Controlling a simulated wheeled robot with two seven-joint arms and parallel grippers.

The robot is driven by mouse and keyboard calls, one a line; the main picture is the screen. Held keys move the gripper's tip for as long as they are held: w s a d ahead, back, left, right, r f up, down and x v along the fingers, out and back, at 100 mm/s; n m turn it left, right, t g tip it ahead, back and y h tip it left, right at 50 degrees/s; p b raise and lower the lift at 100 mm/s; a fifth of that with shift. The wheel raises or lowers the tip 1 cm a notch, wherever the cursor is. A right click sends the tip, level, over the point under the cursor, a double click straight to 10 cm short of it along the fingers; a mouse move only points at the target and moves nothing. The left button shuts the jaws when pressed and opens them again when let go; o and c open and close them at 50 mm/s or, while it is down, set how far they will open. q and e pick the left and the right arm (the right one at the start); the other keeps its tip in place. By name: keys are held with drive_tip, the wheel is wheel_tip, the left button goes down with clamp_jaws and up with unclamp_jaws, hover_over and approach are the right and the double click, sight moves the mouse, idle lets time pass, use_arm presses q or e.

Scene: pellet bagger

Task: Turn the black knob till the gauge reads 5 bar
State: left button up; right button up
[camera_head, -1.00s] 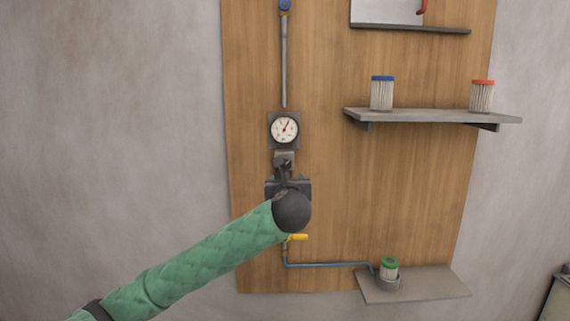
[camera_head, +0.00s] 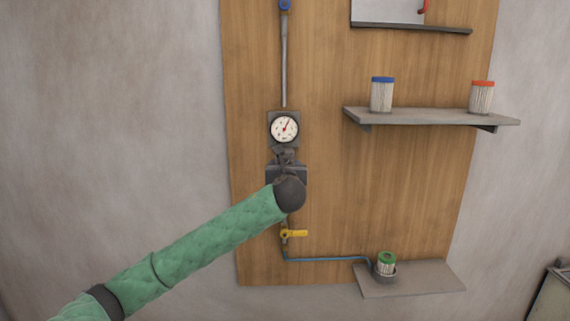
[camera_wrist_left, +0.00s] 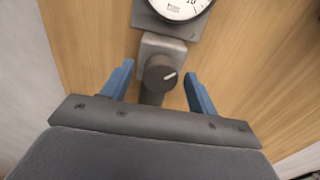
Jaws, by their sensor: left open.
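The gauge's lower part (camera_wrist_left: 183,6) also shows in the left wrist view. My left gripper (camera_head: 285,156) is open just below the gauge and hides the knob in the head view. In the wrist view its blue fingers (camera_wrist_left: 157,78) stand on both sides of the knob, with gaps. My right gripper is not in view.
A yellow valve handle (camera_head: 295,233) sits below my left wrist, with a blue hose (camera_head: 325,259) running to a green-topped filter (camera_head: 386,262) on a low shelf (camera_head: 415,282). An upper shelf (camera_head: 430,116) holds blue- and red-topped filters. The panel right of the gauge is clear.

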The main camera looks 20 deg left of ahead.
use_arm(q)
drive_tip(key=c, duration=1)
drive_tip(key=shift+f, duration=0.1)
